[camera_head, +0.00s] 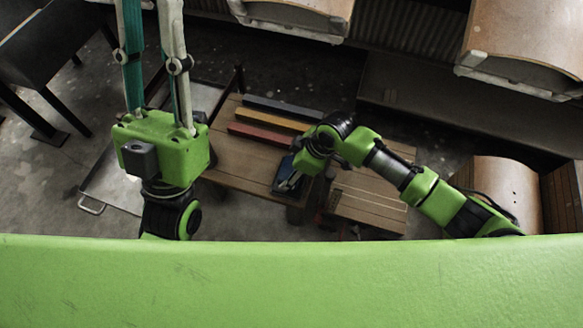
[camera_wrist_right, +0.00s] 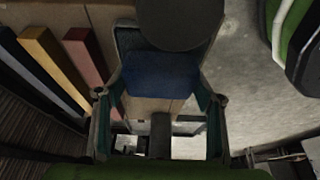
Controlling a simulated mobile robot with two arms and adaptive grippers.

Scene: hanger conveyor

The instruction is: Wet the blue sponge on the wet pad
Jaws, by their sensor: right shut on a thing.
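The blue sponge (camera_wrist_right: 160,76) sits between the fingers of my right gripper (camera_wrist_right: 162,92) in the right wrist view, and the gripper is shut on it. A dark, blue-edged pad or tray (camera_head: 281,174) lies on the wooden table under my right gripper (camera_head: 291,181) in the head view. Its grey surface (camera_wrist_right: 129,40) shows beyond the sponge in the wrist view. I cannot tell whether sponge and pad touch. The sponge is not clear in the head view. My left gripper (camera_head: 150,40) is raised near the head camera, fingers spread and empty; its tips reach the top edge.
Dark, yellow and red bars (camera_head: 262,128) lie left of my right gripper on the wooden table (camera_head: 240,178). A slatted wooden surface (camera_head: 371,205) adjoins on the right. A metal cart (camera_head: 107,184) stands at left. Curved wooden-topped units (camera_head: 525,35) line the back.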

